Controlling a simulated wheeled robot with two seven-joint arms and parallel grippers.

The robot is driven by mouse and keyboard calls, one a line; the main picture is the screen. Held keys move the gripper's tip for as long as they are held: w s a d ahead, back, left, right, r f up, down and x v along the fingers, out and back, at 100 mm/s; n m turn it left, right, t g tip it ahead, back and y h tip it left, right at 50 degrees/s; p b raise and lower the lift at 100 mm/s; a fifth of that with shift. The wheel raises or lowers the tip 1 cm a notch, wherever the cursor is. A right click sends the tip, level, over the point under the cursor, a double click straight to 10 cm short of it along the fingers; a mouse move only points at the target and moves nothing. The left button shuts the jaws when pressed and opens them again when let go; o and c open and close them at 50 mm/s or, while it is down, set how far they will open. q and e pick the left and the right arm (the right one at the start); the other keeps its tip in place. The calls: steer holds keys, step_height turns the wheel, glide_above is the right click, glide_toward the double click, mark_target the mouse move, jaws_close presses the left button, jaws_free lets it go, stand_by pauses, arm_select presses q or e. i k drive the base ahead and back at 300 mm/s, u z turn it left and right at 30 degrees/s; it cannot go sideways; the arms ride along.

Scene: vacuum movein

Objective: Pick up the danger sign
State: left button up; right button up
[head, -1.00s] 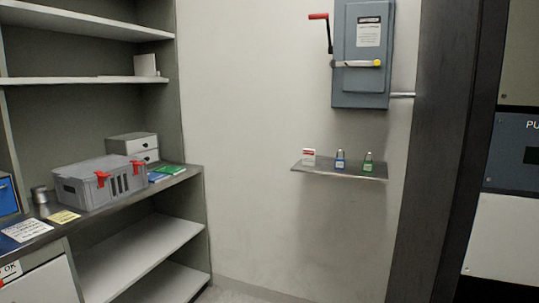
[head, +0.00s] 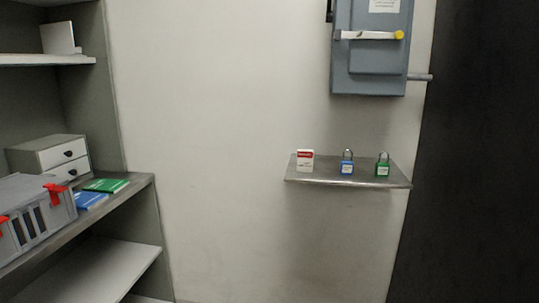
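The danger sign (head: 305,161) is a small white card with a red band at its top. It stands upright at the left end of a small grey wall shelf (head: 330,180) in the head view. Neither of my grippers is in view.
A grey electrical box (head: 370,60) with a white lever hangs above the shelf. At the left, a shelving unit (head: 140,186) holds a grey toolbox (head: 35,215), a small drawer box (head: 50,155) and blue and green books (head: 105,185). A dark panel (head: 480,150) stands at the right.

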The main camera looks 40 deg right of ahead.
mark_target(305, 161)
steer(key=z, duration=0.4)
steer(key=i, duration=1.05)
steer(key=z, duration=0.8)
